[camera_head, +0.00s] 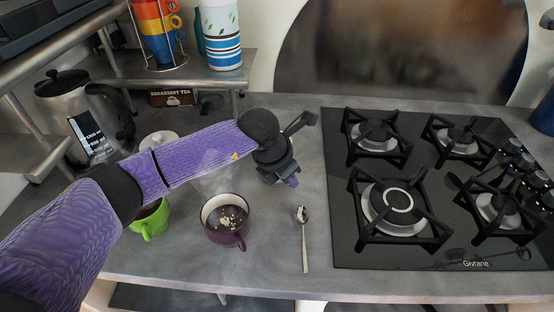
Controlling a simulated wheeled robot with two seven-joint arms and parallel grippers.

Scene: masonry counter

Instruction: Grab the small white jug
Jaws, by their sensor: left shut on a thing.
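My left gripper (283,177) is over the counter, between the purple mug and the stove. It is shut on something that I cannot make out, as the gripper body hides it. A small round white piece (158,137) shows behind my left forearm, which covers its lower part. I cannot tell whether it is the small white jug. No other small white jug is clearly in view. My right gripper is not in view.
A purple mug (211,231) with dark contents, a green mug (150,224) and a spoon (304,240) are in front. A steel kettle (62,104) stands left, below a shelf with stacked cups (157,30). A black gas stove (345,235) fills the right.

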